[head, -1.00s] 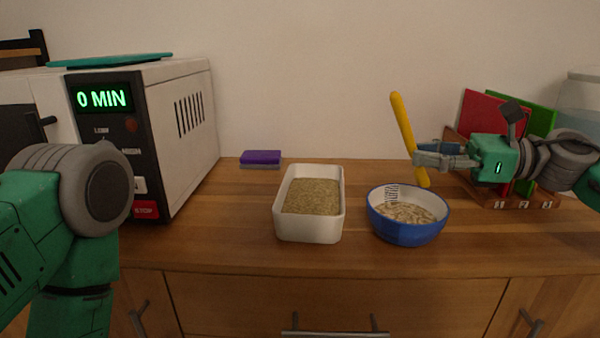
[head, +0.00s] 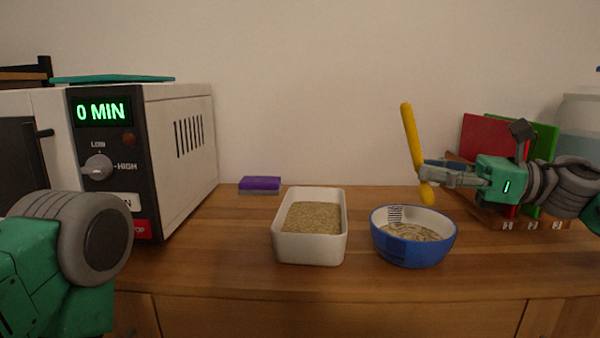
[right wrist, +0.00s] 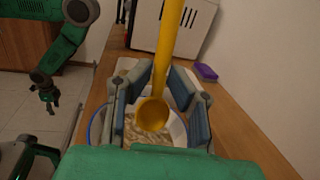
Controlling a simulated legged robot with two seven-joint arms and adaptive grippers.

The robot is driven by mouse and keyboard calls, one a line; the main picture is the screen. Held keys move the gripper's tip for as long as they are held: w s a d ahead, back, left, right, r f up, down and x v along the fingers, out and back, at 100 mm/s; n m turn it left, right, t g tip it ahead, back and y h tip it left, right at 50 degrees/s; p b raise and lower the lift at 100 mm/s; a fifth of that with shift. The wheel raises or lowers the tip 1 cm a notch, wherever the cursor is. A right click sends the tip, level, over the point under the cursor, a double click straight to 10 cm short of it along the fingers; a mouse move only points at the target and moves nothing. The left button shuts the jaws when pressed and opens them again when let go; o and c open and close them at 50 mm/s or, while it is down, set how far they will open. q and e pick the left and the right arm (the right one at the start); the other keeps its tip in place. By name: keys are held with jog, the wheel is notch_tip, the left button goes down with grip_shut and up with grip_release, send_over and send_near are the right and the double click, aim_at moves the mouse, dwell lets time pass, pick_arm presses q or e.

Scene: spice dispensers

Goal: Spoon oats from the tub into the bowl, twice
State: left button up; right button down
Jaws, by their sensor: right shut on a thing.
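The white tub (head: 282,248) stands mid-counter with tan oats (head: 313,217) in it. To its right is the blue bowl (head: 412,252), white inside, with pale flakes (head: 412,232) in the bottom. My right gripper (head: 428,176) is shut on the yellow spoon (head: 411,135). The spoon is tilted, handle up, its scoop low near the bowl's back rim. In the right wrist view the spoon's scoop (right wrist: 153,114) looks empty and overlaps the bowl's flakes (right wrist: 147,135). My left gripper (right wrist: 47,97) shows small in the right wrist view, away from the counter; its jaws are unclear.
A microwave (head: 180,150) reading 0 MIN stands at left. A purple sponge (head: 260,184) lies by the wall. A rack with red (head: 484,140) and green boards and a clear container (head: 580,120) are behind my right gripper. The counter front (head: 240,270) is clear.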

dwell(0.5)
jog(key=shift+r+p, duration=0.5)
jog(key=shift+r, duration=2)
